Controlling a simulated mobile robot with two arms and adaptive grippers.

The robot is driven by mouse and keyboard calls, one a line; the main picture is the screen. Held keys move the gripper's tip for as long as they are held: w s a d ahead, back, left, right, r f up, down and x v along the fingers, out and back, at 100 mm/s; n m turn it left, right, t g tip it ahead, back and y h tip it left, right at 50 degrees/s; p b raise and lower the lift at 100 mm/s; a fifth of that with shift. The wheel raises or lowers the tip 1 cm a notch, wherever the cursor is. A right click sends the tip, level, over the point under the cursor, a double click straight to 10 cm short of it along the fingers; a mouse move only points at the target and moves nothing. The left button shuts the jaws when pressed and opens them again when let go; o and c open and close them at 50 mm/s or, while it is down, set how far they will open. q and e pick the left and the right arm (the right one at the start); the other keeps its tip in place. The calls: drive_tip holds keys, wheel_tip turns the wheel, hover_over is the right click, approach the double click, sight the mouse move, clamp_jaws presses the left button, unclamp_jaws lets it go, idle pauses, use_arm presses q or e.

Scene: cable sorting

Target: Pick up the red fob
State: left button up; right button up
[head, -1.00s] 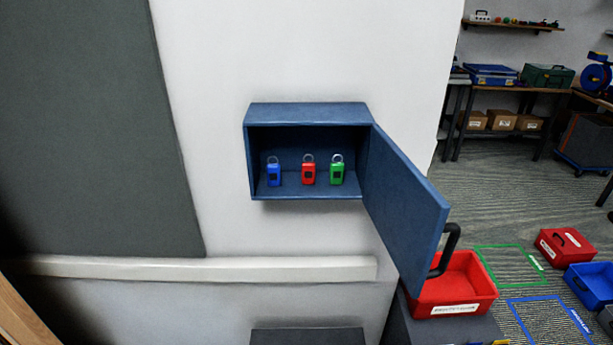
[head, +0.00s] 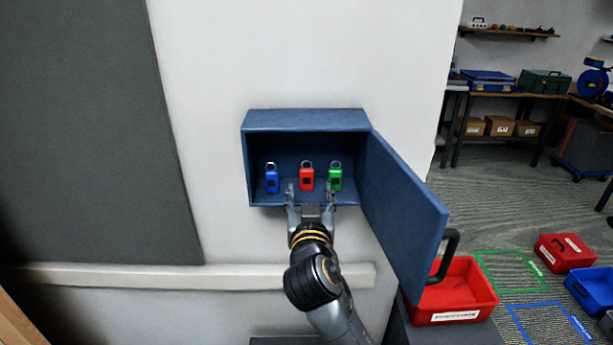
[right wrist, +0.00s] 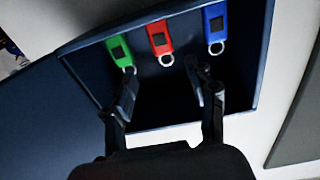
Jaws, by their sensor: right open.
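My right gripper (head: 309,192) is open and empty at the cabinet's front, just below and in front of the red fob. In the right wrist view the red fob (right wrist: 160,38) and its ring lie beyond the gap between the open fingers (right wrist: 165,90), apart from them. The green fob (right wrist: 120,50) and blue fob (right wrist: 215,24) flank it. My left gripper is not in view.
The cabinet's door (head: 400,208) stands open to the right, with a black handle (head: 444,256). A red bin (head: 452,300) sits beneath it. A white rail (head: 190,277) runs along the wall below the cabinet. Shelves and other bins are at the far right.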

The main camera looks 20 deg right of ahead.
sight(307, 176)
drive_tip(key=x, duration=0.4)
drive_tip(key=shift+p, duration=0.4)
drive_tip(key=x, duration=0.1)
drive_tip(key=p+x, duration=0.1)
drive_tip(key=x, duration=0.1)
drive_tip(key=p+x, duration=0.1)
drive_tip(key=shift+w+a+f, duration=0.2)
drive_tip(key=shift+w+f, duration=0.05)
drive_tip(key=shift+w+d+f, duration=0.1)
drive_tip(key=shift+w, duration=0.2)
drive_tip(key=c, duration=1.2)
